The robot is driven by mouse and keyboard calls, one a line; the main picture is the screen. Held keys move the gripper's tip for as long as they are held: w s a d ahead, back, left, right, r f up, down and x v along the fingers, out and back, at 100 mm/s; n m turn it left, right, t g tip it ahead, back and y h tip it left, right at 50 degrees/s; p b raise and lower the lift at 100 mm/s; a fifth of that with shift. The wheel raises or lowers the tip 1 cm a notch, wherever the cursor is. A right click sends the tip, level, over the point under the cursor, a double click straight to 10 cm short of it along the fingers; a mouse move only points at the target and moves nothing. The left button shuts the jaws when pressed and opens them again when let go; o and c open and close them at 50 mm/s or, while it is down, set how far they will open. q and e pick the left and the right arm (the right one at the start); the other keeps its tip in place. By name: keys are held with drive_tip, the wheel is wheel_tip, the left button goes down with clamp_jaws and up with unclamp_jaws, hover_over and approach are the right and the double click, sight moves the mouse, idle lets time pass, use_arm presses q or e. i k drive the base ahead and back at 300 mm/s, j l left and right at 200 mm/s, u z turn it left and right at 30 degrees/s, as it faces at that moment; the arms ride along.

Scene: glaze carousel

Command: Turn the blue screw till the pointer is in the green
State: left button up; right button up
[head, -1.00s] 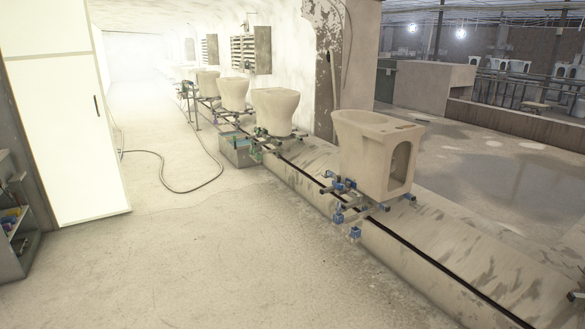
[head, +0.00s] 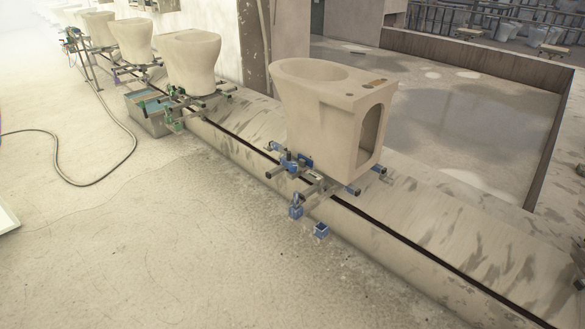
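The nearest carriage (head: 318,188) carries a beige toilet-shaped ceramic piece (head: 350,130) and has several blue fittings. One cluster of blue fittings (head: 289,163) is at its left end. A blue block (head: 296,211) sits at its front, and another blue block (head: 321,230) is lower, near the floor. I cannot tell which blue part is the screw. The pointer and its green zone are too small to make out. Neither of my grippers is in view.
A long low plinth (head: 440,235) with a dark slot runs diagonally. Carriages with more ceramic pieces (head: 190,62) stand farther back; one has green fittings (head: 170,108). A bin (head: 148,112) stands beside the plinth. A hose (head: 128,150) lies on the left floor. The front floor is clear.

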sight(292, 167)
drive_tip(key=i+z, duration=0.1)
drive_tip(key=i, duration=0.55)
drive_tip(key=i+j, duration=0.15)
drive_tip(key=i, duration=0.5)
drive_tip(key=l+z, duration=0.05)
